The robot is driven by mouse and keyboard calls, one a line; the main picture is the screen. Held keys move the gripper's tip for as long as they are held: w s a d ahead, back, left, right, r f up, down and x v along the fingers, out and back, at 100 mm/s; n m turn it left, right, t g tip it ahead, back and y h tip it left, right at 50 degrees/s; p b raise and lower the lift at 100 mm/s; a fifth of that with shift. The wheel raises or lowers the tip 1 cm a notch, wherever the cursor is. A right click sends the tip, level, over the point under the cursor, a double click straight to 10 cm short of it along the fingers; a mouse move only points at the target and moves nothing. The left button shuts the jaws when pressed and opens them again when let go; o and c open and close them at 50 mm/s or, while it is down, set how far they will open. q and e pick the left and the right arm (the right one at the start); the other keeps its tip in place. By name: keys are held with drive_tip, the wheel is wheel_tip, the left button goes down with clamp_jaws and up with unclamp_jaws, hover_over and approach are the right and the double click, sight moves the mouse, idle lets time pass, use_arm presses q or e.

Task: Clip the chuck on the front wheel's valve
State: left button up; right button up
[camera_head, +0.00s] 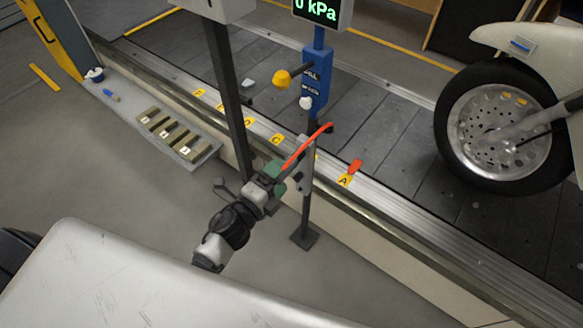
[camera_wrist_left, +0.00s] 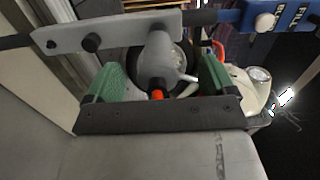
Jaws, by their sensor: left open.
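The motorcycle's front wheel (camera_head: 495,135) stands on the slat conveyor at the right; I cannot make out its valve. My left gripper (camera_head: 275,170) is at the holder post (camera_head: 307,205), with its green fingers beside the grey bracket. In the left wrist view my left gripper (camera_wrist_left: 157,80) is open, with a green finger on each side of the grey chuck (camera_wrist_left: 158,58). The chuck has an orange end and hangs by the grey bracket plate (camera_wrist_left: 115,30). An orange hose (camera_head: 308,145) rises from beside the gripper in the head view. My right gripper is not in view.
A dark post (camera_head: 230,100) is close to the left arm. The conveyor edge (camera_head: 430,225) runs between me and the wheel. A shelf with blocks (camera_head: 170,132) is at left.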

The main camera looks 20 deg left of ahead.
use_arm(q)
drive_tip(key=a+v, duration=0.1)
drive_tip(key=v, duration=0.7)
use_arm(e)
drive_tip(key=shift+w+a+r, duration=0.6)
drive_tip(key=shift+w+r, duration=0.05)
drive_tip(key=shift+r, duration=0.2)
use_arm(q)
drive_tip(key=shift+f, duration=0.1)
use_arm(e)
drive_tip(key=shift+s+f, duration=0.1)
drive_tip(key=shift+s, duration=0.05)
